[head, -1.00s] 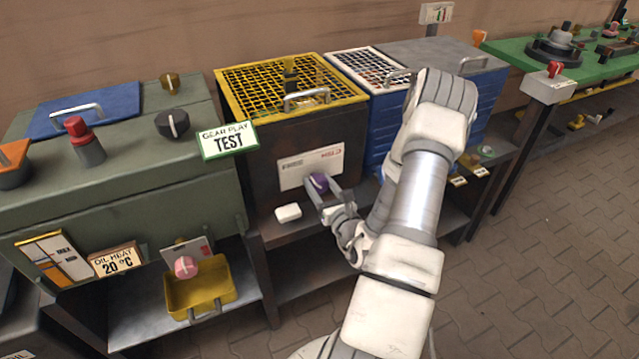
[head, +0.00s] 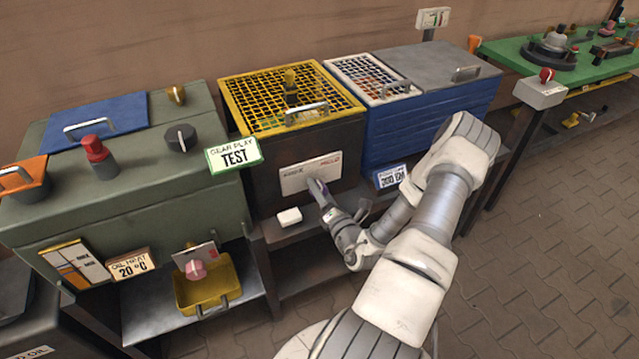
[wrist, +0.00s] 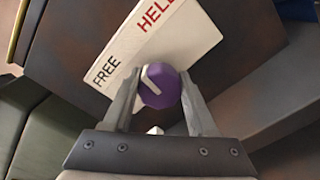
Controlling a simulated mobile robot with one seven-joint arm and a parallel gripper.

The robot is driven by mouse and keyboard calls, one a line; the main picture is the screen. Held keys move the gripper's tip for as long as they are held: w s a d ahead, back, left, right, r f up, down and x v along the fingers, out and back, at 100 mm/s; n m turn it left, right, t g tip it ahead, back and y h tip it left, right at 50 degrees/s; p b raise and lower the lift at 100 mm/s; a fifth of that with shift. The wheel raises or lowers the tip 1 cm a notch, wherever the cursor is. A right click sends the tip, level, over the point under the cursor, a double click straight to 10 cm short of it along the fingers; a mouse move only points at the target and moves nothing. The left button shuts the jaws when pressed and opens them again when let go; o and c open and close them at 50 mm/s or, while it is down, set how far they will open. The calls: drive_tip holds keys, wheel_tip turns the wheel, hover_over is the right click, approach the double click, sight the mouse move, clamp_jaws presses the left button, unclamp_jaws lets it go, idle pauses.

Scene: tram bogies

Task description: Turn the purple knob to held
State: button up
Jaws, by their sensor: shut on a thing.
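The purple knob (wrist: 161,88) sits on a white plate (wrist: 180,45) marked FREE in black and HELD in red. My gripper (wrist: 161,82) has one finger on each side of the knob and is shut on it. The knob's white pointer line slants up and left in the wrist view, between the two words. In the head view the plate (head: 298,177) is on the front of the dark box with the yellow mesh lid. There my gripper (head: 318,188) covers most of the knob.
A small white block (head: 289,217) lies on the ledge below the plate. A blue box (head: 425,130) stands to the right, with a blue-and-white sign (head: 391,177) in front. A green cabinet (head: 130,185) with other knobs stands to the left.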

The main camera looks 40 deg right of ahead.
drive_tip(key=m+p, duration=0.2)
drive_tip(key=m, duration=0.1)
drive_tip(key=shift+r+m, duration=0.1)
drive_tip(key=shift+m, duration=0.2)
drive_tip(key=shift+m+p, duration=0.75)
drive_tip(key=shift+m, duration=0.75)
drive_tip(key=o, duration=1.4)
drive_tip(key=shift+c, duration=0.2)
drive_tip(key=shift+f, duration=0.2)
drive_tip(key=shift+s, duration=0.1)
